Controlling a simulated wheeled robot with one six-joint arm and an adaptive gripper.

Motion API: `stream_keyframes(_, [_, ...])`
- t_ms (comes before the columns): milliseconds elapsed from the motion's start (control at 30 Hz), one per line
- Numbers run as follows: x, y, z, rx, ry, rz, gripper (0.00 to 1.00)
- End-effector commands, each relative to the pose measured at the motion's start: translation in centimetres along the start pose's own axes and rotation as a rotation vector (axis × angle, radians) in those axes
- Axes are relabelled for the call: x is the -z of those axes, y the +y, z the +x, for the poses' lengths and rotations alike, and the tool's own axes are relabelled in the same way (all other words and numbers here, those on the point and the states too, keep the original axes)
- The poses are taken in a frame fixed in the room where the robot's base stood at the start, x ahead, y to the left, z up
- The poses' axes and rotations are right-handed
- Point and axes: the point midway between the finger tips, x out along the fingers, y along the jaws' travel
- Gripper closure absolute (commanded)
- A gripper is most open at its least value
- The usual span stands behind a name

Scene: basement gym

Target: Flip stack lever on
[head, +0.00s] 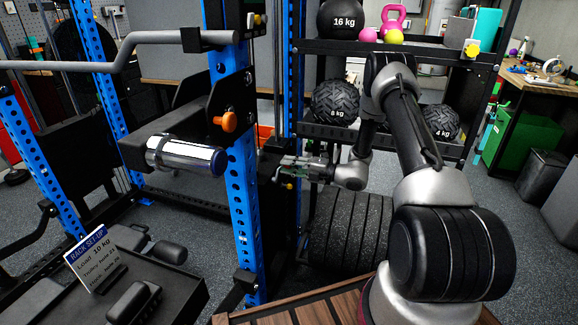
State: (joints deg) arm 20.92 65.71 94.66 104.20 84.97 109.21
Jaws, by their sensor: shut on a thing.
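My gripper (282,174) is just right of the blue rack upright, in front of the dark weight-stack column. It points left and is shut on a small part there, which appears to be the stack lever. The gripper hides most of that part, so I cannot tell its shape or its on or off position. A small yellow spot shows just under the fingers. My arm comes down to it from the right side.
The blue upright (243,200) carries an orange knob (225,121) and a chrome roller (186,157) left of my gripper. A shelf (400,50) with balls and kettlebells stands behind. Dark plates (345,238) stand below. A sign (90,258) sits front left.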

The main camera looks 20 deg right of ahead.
Motion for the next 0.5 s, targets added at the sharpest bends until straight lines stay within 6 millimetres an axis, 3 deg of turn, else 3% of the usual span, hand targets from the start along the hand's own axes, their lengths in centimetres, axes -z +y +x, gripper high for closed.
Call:
stream_keyframes(467, [-0.1,0.0,0.06,-0.002,-0.001,0.013,1.0])
stream_keyframes(500, [-0.1,0.0,0.06,-0.002,-0.001,0.013,0.72])
